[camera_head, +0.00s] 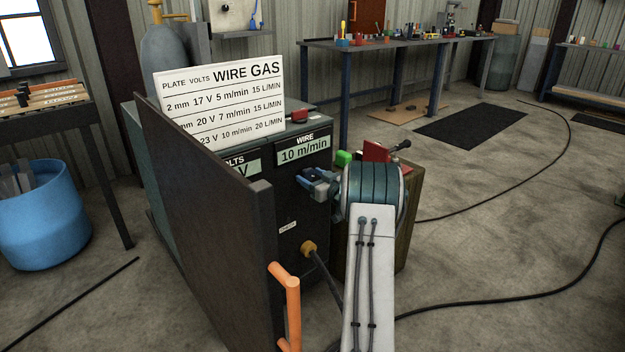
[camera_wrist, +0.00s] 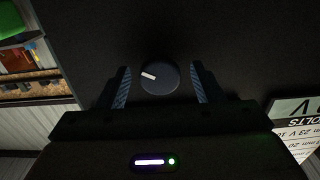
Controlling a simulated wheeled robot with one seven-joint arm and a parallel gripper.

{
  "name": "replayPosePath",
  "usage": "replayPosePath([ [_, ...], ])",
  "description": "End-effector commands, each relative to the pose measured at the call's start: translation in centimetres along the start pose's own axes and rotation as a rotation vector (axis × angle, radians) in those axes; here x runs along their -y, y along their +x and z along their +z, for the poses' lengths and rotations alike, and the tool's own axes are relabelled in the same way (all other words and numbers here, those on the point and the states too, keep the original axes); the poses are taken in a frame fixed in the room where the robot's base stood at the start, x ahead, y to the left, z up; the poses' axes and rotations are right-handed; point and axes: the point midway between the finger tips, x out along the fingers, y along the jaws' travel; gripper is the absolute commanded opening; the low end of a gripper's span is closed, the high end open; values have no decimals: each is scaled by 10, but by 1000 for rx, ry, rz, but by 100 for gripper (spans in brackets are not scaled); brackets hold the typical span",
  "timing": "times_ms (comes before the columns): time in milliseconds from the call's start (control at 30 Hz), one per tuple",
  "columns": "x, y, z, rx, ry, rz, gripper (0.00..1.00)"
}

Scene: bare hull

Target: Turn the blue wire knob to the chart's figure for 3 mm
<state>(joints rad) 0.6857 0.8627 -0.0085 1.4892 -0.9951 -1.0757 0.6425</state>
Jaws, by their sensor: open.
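A dark blue-grey round knob (camera_wrist: 160,79) with a white pointer mark shows in the wrist view; the pointer aims left and slightly up. My gripper (camera_wrist: 160,82) is open, one finger on each side of the knob, with gaps between. In the head view my gripper (camera_head: 318,183) is at the machine's front, below the WIRE display (camera_head: 303,151), which reads 10 m/min; the knob is hidden there. The chart (camera_head: 222,103) gives 2 mm with 5 m/min, then rows with 7 and 10 m/min. The plate figures of those lower rows are partly hidden.
A dark upright panel (camera_head: 205,220) with an orange handle (camera_head: 288,300) stands left of my arm and covers part of the VOLTS display (camera_head: 240,168). A red object (camera_head: 376,152) and a green block (camera_head: 343,158) are beyond my gripper. Cables cross the floor at right.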

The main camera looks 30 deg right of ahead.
Motion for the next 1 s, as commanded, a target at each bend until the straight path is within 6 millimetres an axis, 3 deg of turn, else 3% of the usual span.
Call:
replayPosePath([
  [200, 0, 0, 0, 0, 0, 0, 60],
  [367, 0, 0, 0, 1, 0, 0, 19],
  [400, 0, 0, 0, 1, 0, 0, 17],
  [767, 0, 0, 2, 1, -52, -1, 17],
  [1000, 0, 0, 4, 1, -204, -1, 17],
])
